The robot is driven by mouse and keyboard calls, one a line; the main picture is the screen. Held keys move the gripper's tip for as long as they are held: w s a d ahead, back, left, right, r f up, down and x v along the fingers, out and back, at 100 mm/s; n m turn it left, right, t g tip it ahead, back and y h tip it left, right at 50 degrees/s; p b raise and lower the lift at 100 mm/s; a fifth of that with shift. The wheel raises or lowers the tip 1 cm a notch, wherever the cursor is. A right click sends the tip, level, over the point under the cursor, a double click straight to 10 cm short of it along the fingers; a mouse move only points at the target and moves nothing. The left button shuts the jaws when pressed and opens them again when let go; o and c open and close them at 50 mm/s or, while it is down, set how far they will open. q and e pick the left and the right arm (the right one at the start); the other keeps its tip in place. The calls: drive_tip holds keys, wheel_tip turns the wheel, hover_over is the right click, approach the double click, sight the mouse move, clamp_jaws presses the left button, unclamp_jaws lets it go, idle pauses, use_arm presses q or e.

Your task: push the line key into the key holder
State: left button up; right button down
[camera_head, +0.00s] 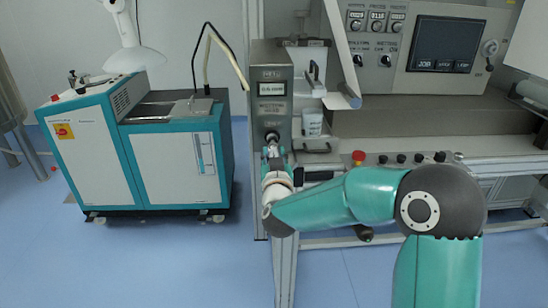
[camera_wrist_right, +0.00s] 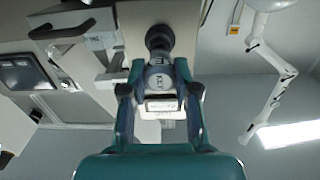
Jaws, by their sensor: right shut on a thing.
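The key holder (camera_head: 271,135) is a dark round socket low on the front of a grey upright box with a small display. In the right wrist view the holder (camera_wrist_right: 159,37) is a black round piece. My right gripper (camera_head: 272,158) is at the front of the box, just below the holder in the head view. In the right wrist view its two fingers (camera_wrist_right: 158,76) are shut on the line key (camera_wrist_right: 158,84), a grey piece with a label. The key's far end is at the holder; how deep it sits in it cannot be told. My left gripper is not in view.
A control panel with a screen (camera_head: 445,44) and gauges is right of the box. A red button (camera_head: 358,156) and black knobs line the ledge. A teal and white cabinet (camera_head: 170,155) stands left.

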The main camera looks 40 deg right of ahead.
drive_tip(key=shift+x, duration=0.95)
idle(0.4)
drive_tip(key=c, duration=0.8)
unclamp_jaws()
drive_tip(key=shift+s, duration=0.1)
drive_tip(key=v, duration=1.1)
drive_tip(key=shift+s+a, duration=0.2)
drive_tip(key=shift+s, duration=0.15)
